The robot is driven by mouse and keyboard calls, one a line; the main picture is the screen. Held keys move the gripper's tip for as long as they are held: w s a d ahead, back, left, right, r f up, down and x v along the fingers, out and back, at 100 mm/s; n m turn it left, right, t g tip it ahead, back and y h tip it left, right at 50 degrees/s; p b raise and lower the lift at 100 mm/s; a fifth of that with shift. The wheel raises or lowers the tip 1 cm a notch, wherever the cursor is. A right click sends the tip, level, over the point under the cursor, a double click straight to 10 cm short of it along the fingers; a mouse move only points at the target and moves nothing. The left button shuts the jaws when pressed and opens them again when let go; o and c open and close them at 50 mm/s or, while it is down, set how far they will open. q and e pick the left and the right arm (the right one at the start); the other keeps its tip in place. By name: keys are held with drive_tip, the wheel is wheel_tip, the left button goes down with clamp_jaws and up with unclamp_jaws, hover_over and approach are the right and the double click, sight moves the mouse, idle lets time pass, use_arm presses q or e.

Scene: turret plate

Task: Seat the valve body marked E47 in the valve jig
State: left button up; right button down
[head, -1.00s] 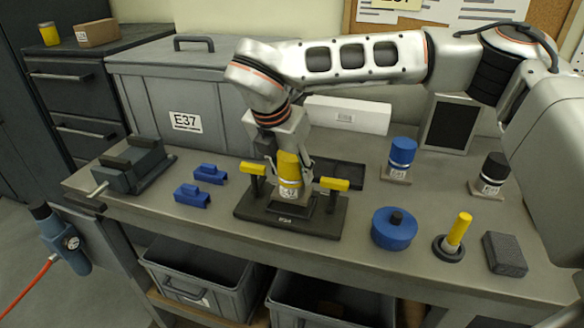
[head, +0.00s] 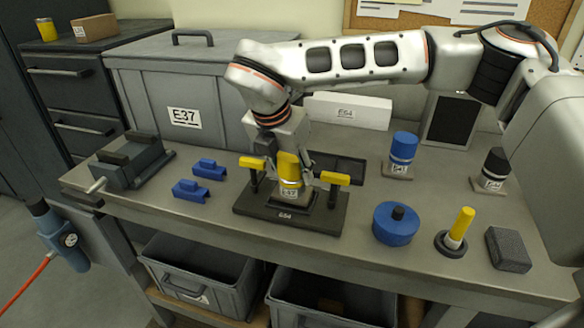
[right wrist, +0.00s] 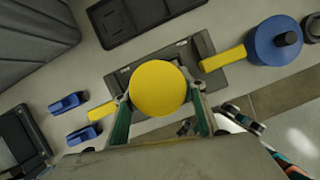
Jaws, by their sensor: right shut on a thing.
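The valve body marked E47 (head: 289,173) has a yellow top and a pale label low on its side. It stands upright at the middle of the dark valve jig (head: 254,209). My right gripper (head: 289,184) is shut on it from above, one finger on each side. In the right wrist view the round yellow top (right wrist: 160,88) sits between the fingers and hides most of the jig's centre (right wrist: 205,45). I cannot tell whether its base rests fully in the jig. Yellow clamp handles (head: 335,178) stand on both sides, pointing outward. My left gripper is not in view.
Right of the jig are a blue-topped valve body (head: 403,148), a black-topped one (head: 494,165), a blue round part (head: 396,226), a yellow-handled tool (head: 460,225) and a grey block (head: 508,250). Blue clips (head: 191,190) and a vise (head: 130,165) are left. A black tray (head: 345,168) lies behind.

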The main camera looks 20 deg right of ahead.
drive_tip(key=shift+f+b, duration=0.5)
drive_tip(key=shift+f, duration=0.1)
idle(1.6)
drive_tip(key=c, duration=1.3)
unclamp_jaws()
drive_tip(key=shift+o, duration=0.7)
drive_tip(key=shift+f, duration=0.1)
drive_tip(key=v, duration=1.2)
drive_tip(key=shift+s, duration=0.1)
